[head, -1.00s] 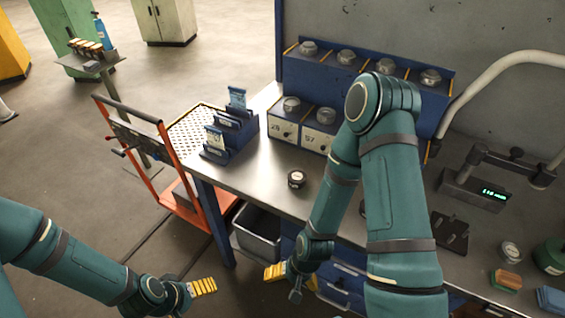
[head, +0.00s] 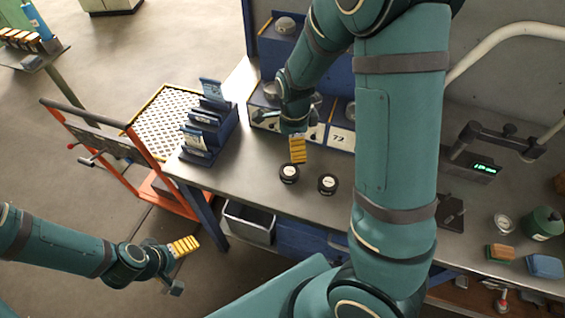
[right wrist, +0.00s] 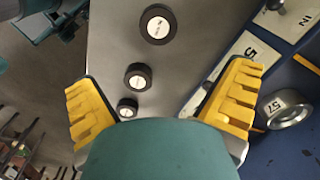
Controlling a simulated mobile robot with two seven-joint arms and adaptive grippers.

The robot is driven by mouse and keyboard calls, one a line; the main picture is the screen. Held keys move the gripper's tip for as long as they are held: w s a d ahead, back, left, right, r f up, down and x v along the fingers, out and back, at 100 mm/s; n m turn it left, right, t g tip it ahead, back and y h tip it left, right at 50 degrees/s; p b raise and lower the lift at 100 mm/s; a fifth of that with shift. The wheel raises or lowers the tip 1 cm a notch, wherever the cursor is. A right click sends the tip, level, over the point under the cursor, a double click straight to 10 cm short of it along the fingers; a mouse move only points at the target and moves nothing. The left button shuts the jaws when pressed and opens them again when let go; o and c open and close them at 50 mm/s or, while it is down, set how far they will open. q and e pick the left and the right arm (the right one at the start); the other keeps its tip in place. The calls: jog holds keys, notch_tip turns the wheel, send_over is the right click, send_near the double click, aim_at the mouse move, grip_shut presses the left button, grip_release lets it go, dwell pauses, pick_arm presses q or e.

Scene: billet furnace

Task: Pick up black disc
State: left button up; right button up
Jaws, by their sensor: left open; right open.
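The right wrist view shows three black discs in a row, a large-looking one (right wrist: 158,24), a middle one (right wrist: 138,76) and a small-looking one (right wrist: 127,107). My right gripper (head: 298,150) is open and empty above the bench by the left disc. Its yellow fingers stand wide apart in the wrist view, with discs between them. My left gripper (head: 184,246) is open and empty, off the bench's left side.
A blue numbered rack with metal knobs (right wrist: 286,108) stands behind the discs. A blue holder (head: 208,130) with cards is on the bench at left. An orange cart (head: 120,150) stands left of the bench. A digital display (head: 485,168) and small items are at right.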

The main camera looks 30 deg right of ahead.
aim_at(289, 171)
notch_tip(289, 171, down, 8)
jog(key=shift+s+f+b, duration=0.1)
jog(key=shift+s+b, duration=0.05)
jog(key=shift+b, duration=0.5)
jog(key=shift+w+a+f, duration=0.15)
jog(key=shift+a+f, duration=0.05)
jog(key=shift+f, duration=1.15)
jog(key=shift+w+a+f, duration=0.1)
jog(key=shift+a+f, duration=0.05)
jog(key=shift+f, duration=1.2)
jog(key=c, duration=1.4)
